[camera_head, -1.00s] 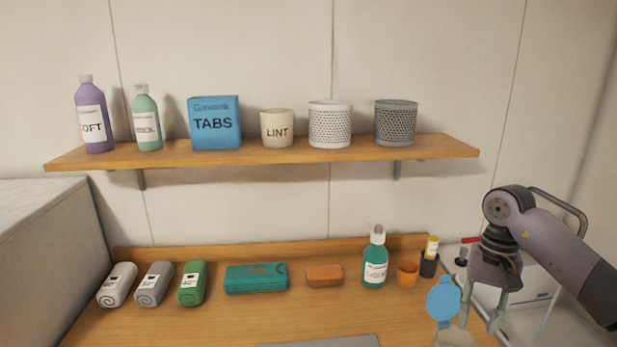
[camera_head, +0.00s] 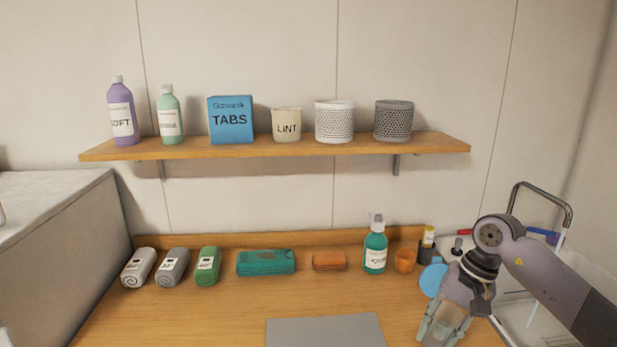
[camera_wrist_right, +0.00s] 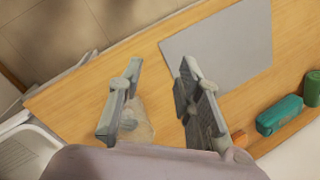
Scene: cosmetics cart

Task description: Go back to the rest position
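My right gripper (camera_head: 437,333) is at the lower right of the head view, pointing down. In the right wrist view its fingers (camera_wrist_right: 158,75) are spread wide and grip nothing. A clear jar (camera_wrist_right: 137,122) stands on the counter below, showing behind and beside the left-hand finger. In the head view the jar (camera_head: 446,322) shows between the fingers and is partly hidden. A blue round lid (camera_head: 431,279) shows just behind it; I cannot tell whether they are joined. My left gripper is not in view.
The wooden counter (camera_head: 200,315) holds a grey mat (camera_head: 325,332), rolled towels, a teal case (camera_head: 266,263), an orange block (camera_head: 329,261), a green pump bottle (camera_head: 375,250) and an orange cup (camera_head: 404,260). A wall shelf (camera_head: 275,149) stands above. A wire-handled cart is at right.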

